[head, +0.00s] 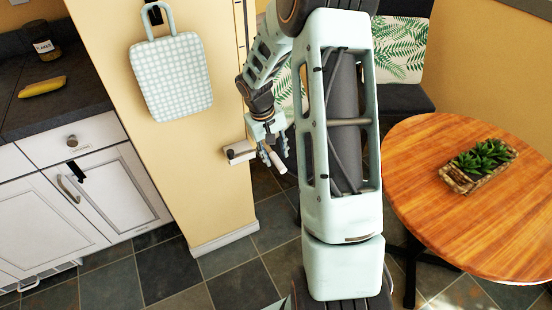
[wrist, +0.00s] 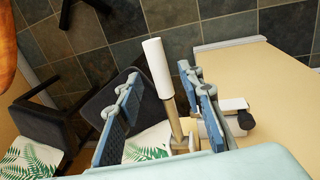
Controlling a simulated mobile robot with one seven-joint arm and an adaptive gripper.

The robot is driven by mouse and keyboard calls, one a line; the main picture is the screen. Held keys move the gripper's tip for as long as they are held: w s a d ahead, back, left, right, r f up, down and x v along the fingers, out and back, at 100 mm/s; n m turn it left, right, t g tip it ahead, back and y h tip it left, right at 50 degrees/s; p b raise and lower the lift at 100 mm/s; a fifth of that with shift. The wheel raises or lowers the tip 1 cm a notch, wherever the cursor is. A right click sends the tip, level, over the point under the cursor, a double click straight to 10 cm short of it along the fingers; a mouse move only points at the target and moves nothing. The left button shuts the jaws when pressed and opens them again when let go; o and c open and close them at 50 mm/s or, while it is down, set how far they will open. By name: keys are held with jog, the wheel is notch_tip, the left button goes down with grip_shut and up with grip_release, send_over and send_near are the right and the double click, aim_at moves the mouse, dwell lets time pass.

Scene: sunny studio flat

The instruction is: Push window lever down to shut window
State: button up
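The window lever has a white cylindrical grip on a metal rod. In the head view the lever (head: 277,161) sticks out from a white and dark mount (head: 238,152) at the wall's edge. In the wrist view the lever (wrist: 158,68) stands between my gripper's fingers, its white end reaching past the fingertips. My gripper (head: 271,150) is open around the lever; in the wrist view my gripper (wrist: 160,90) has clear space on the lever's left, and the right finger is close to it. I cannot tell whether that finger touches it. The window pane is not clearly visible.
A round wooden table (head: 425,200) with a plant tray (head: 478,167) stands at the right. A checked bag (head: 172,76) hangs on the yellow wall at the left. A counter (head: 75,92) and cupboards are at far left. A cushioned bench (head: 405,96) is behind.

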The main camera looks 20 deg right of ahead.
jog(key=shift+d+f, duration=0.2)
jog(key=shift+f, duration=0.9)
grip_shut()
